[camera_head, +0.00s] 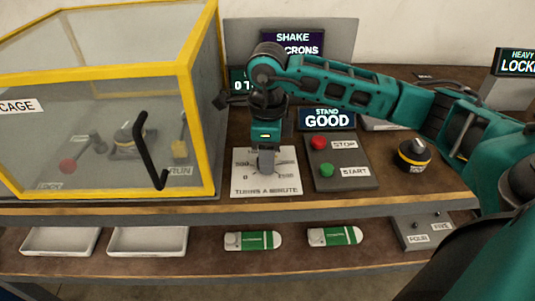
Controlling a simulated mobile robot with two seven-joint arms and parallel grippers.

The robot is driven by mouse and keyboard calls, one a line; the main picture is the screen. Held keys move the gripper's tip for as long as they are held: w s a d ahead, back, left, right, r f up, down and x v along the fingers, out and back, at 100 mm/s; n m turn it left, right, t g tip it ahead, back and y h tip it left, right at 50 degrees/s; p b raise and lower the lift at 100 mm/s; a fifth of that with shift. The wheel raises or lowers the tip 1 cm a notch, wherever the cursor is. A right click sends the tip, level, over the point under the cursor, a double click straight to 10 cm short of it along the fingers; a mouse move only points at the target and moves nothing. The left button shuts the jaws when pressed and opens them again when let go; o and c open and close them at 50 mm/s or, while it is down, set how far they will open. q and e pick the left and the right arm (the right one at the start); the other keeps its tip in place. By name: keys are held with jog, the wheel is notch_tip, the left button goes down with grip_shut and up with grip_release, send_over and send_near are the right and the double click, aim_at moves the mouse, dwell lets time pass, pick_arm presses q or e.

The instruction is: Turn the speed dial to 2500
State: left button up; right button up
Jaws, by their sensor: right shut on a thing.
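The speed dial plate (247,185) is a white panel on the bench, marked "TURNS A MINUTE" with numbers around its knob. My right gripper (266,160) points down over the middle of the plate and is shut on the dial's knob. The gripper hides most of the knob and part of the scale. A 0 shows at the lower left, and a number near 500 at the left. The right-hand number is partly covered, so the pointer's setting cannot be read. My left gripper is not in view.
A yellow-framed clear cage (205,100) with a black handle (148,150) stands left of the dial. Right of it is a panel (345,178) with a red STOP button (318,143) and a green START button (326,170).

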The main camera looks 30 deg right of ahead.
jog(key=m, duration=0.5)
jog(key=shift+a+m, duration=0.1)
jog(key=shift+m, duration=0.2)
jog(key=shift+s+m, duration=0.1)
jog(key=shift+m, duration=1.6)
jog(key=o, duration=1)
jog(key=shift+o, duration=0.2)
jog(key=shift+r, duration=0.1)
